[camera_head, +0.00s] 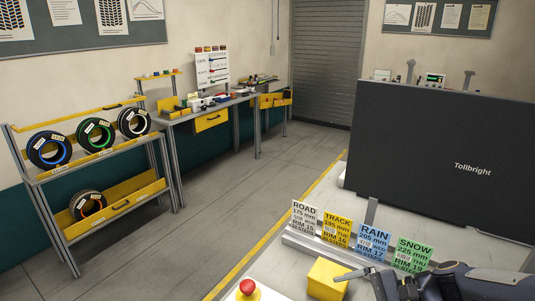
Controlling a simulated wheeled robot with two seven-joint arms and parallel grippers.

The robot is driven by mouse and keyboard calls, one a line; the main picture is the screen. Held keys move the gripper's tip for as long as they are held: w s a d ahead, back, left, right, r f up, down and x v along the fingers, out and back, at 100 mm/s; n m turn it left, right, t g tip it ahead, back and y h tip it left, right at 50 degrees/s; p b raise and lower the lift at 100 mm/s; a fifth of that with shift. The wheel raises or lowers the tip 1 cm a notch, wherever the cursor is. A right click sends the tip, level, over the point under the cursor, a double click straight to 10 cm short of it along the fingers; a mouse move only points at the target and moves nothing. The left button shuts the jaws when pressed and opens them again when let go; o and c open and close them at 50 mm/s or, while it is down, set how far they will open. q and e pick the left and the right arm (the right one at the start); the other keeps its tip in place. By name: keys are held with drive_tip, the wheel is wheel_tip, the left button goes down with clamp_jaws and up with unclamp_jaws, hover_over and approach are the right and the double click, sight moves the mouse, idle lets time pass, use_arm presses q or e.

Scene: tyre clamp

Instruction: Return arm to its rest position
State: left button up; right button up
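My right arm (450,283) comes in from the lower right corner, dark grey and stretched to the left low over the light bench top. Its gripper (352,275) points left, with a thin grey finger reaching the right edge of a yellow block (325,280). I cannot tell whether the finger touches the block or passes in front of it. The other finger is not clearly seen, so the opening between them is unclear. My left gripper is not in view.
Road, track, rain and snow cards (338,229) stand in a rail just behind the gripper. A red stop button (247,288) is at the bench's front left. A large dark Tollbright panel (440,150) stands behind. Tyres sit on a rack (100,163) at left.

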drive_tip(key=s+d+r+n+t+h, duration=0.1)
drive_tip(key=s+r+n+t+h, duration=0.2)
drive_tip(key=s, duration=1.5)
drive_tip(key=r+n+h, duration=0.1)
drive_tip(key=n+h, duration=0.3)
drive_tip(key=n, duration=0.4)
drive_tip(key=shift+h, duration=0.3)
